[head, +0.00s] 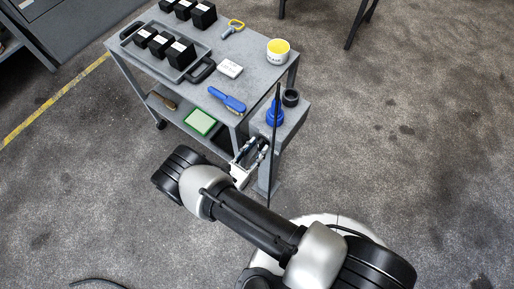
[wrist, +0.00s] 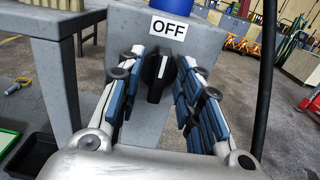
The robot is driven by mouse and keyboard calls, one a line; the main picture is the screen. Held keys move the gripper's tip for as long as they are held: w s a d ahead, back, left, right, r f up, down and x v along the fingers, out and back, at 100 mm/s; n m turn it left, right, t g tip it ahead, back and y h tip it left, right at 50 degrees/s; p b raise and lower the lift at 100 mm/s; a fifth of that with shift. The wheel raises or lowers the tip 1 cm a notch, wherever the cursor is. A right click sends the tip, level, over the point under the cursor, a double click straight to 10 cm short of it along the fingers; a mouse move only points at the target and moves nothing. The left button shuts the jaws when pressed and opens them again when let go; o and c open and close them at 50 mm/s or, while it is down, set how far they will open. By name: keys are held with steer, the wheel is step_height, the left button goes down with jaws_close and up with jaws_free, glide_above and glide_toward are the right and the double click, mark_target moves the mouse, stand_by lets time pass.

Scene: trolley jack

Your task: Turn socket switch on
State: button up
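The socket switch (wrist: 157,74) is a black rotary knob with a white pointer mark, on the front face of a grey socket post (wrist: 205,50). The knob stands nearly upright below a white label (wrist: 169,35) reading OFF. My gripper (wrist: 160,62) is open, with one blue-padded finger on each side of the knob. Gaps show between the knob and the pads; I cannot tell how deep the fingers reach. In the head view my gripper (head: 250,153) is in front of the post (head: 292,124), and the knob is hidden there.
A dark upright cable (wrist: 266,80) runs close on the right. A grey trolley (head: 232,47) with a tray and tools stands to the left.

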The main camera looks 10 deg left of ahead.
steer(key=shift+w+d, duration=0.15)
steer(key=shift+w, duration=0.1)
steer(key=shift+c, duration=0.4)
jaws_close()
